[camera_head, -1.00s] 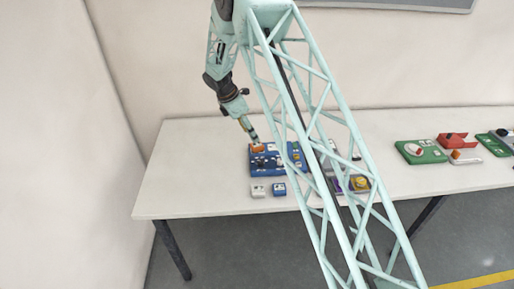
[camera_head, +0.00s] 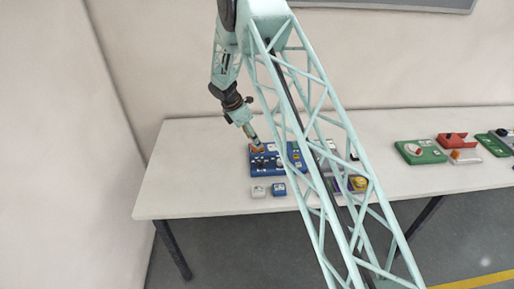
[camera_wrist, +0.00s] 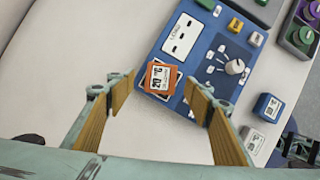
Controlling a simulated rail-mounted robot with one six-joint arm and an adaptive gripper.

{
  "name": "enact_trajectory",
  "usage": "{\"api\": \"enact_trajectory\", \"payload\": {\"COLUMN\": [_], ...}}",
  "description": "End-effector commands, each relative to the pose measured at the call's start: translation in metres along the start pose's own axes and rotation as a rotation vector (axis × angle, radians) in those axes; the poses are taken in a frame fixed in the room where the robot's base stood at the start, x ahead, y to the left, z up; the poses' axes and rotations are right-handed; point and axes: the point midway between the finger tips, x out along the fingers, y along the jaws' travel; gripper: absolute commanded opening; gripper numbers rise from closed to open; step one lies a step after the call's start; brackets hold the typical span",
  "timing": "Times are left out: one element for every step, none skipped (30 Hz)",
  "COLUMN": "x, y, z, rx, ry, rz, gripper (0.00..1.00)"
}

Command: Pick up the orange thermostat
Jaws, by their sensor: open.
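The orange thermostat (camera_wrist: 160,77) is a small block with a white face reading "20 °C". It sits at the corner of the blue board (camera_wrist: 203,43), and a pale square shows under it in the wrist view. My gripper (camera_wrist: 158,88) is open, with one finger on each side of the thermostat in that view; I cannot tell whether the fingers touch it. In the head view the thermostat (camera_head: 257,149) is at the board's upper left, and my gripper (camera_head: 257,143) is right at it, partly covering it.
The blue board (camera_head: 264,170) also carries a white socket strip (camera_wrist: 182,36) and a white knob (camera_wrist: 235,67). A white block (camera_head: 258,191) and a blue block (camera_head: 279,189) lie in front. Green (camera_head: 420,153) and red (camera_head: 451,139) devices stand to the right. The table's left part is bare.

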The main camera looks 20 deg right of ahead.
Motion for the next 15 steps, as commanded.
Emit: {"api": "enact_trajectory", "payload": {"x": [0.006,0.009,0.013,0.016,0.019,0.023,0.025,0.028,0.03,0.031,0.032,0.033,0.034,0.034,0.034], "y": [-0.002,-0.003,-0.003,-0.003,-0.003,-0.003,-0.003,-0.003,-0.003,-0.003,-0.003,-0.002,-0.002,-0.002,-0.002], "z": [0.0,0.0,0.0,0.0,0.0,0.0,0.0,0.0,0.0,0.0,0.0,0.0,0.0,0.0,0.0], "rx": [0.0,0.0,0.0,0.0,0.0,0.0,0.0,0.0,0.0,0.0,0.0,0.0,0.0,0.0,0.0], "ry": [0.0,0.0,0.0,0.0,0.001,0.001,0.0,0.0,0.0,0.0,0.0,0.0,0.0,0.0,0.0], "rz": [-0.002,-0.002,-0.002,-0.001,-0.001,-0.001,-0.001,-0.001,-0.001,-0.001,-0.001,0.0,0.0,0.0,0.0], "gripper": [0.48,0.48,0.48,0.48,0.48,0.48,0.48,0.48,0.48,0.48,0.48,0.48,0.48,0.48,0.48]}}
